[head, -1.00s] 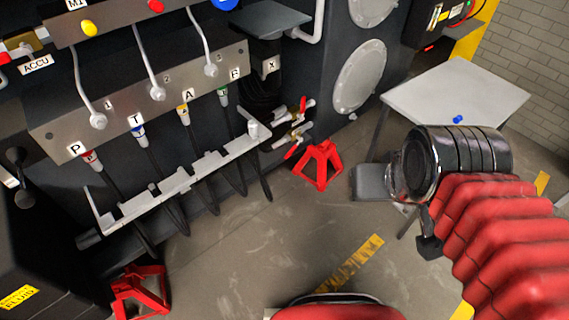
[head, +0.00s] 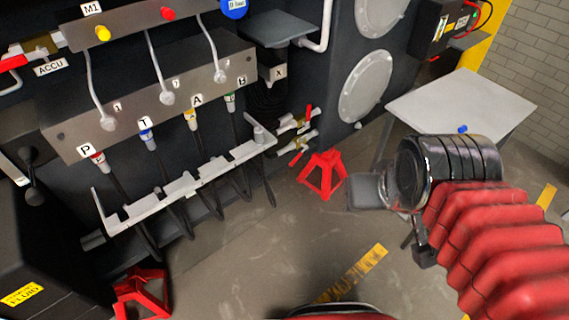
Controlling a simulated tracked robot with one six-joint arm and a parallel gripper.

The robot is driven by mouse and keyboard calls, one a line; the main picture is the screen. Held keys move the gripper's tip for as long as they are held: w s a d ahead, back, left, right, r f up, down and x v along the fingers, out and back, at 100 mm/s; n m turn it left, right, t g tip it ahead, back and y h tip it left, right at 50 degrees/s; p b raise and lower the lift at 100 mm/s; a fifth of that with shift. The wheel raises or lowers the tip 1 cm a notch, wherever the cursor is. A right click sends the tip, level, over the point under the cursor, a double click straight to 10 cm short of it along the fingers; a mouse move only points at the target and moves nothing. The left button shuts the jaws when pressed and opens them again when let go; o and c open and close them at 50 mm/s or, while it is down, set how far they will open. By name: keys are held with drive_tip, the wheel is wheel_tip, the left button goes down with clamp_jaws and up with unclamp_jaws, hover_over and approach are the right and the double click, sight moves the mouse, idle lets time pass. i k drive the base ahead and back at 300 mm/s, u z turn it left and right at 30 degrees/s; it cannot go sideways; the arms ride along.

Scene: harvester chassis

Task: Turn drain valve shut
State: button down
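Two small brass and steel valves with red handles stick out low on the dark chassis wall, right of the hose rack. The upper valve (head: 291,124) has its red handle pointing up. The lower valve (head: 303,140) has its red handle slanting down to the left. I read no label on them, so I cannot tell which is the drain valve. A third red handle (head: 12,62) sits by the ACCU label at far left. My gripper (head: 366,192) seems to be the grey block left of my dark wrist, apart from the valves. Its fingers cannot be made out.
A red jack stand (head: 323,175) stands on the floor just below the valves. The white hose rack (head: 190,185) with hanging hoses is to their left. A grey table (head: 460,100) with a small blue item stands at right. The middle floor is clear.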

sight(298, 156)
drive_tip(key=u, duration=1.05)
drive_tip(key=i, duration=1.5)
drive_tip(key=u, duration=0.05)
